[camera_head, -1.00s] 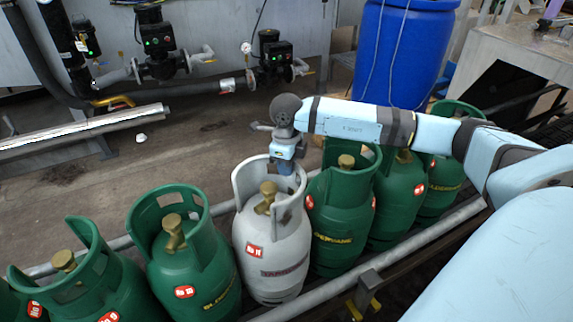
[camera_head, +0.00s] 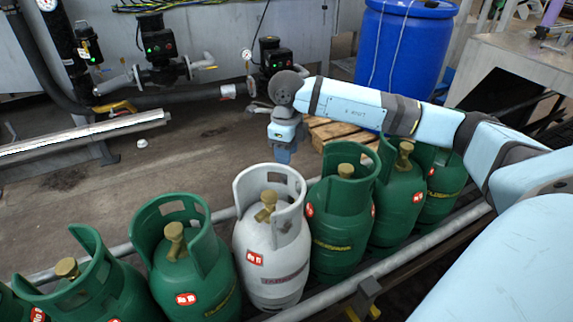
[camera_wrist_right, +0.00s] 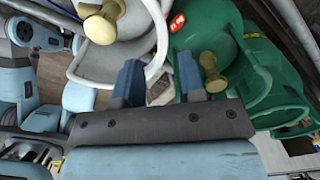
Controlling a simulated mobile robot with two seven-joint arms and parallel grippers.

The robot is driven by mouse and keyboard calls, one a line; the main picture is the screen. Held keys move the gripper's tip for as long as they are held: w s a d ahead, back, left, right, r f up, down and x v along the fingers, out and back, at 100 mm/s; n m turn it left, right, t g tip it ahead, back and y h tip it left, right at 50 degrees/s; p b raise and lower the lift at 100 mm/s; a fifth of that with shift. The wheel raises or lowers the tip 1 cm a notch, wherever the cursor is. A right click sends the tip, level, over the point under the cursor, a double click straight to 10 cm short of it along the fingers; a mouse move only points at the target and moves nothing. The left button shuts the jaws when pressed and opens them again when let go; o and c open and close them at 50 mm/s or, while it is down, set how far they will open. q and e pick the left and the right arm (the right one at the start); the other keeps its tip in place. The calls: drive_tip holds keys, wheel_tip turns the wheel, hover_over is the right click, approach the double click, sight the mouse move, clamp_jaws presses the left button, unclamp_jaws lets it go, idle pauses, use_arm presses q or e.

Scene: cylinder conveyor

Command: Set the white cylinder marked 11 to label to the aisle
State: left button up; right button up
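The white cylinder (camera_head: 275,262) stands upright in a row of green cylinders, with a brass valve inside its collar and a red number label on its front; the number is too small to read surely. It also shows in the right wrist view as a pale collar (camera_wrist_right: 88,66). My right gripper (camera_head: 284,156) points down at the back of that collar, its fingertips near the rim. My left gripper is not in view.
Green cylinders stand close on both sides, one at left (camera_head: 190,270) and one at right (camera_head: 342,225). A rail (camera_head: 420,250) runs along the row. Behind are bare floor (camera_head: 215,165), a wooden pallet (camera_head: 335,130), a blue drum (camera_head: 400,45) and pumps with pipes (camera_head: 155,55).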

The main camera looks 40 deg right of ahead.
use_arm(q)
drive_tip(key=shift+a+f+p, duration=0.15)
drive_tip(key=shift+p, duration=0.15)
use_arm(e)
wheel_tip(320, 180, up, 6)
drive_tip(key=shift+f, duration=0.1)
drive_tip(key=shift+a, duration=0.15)
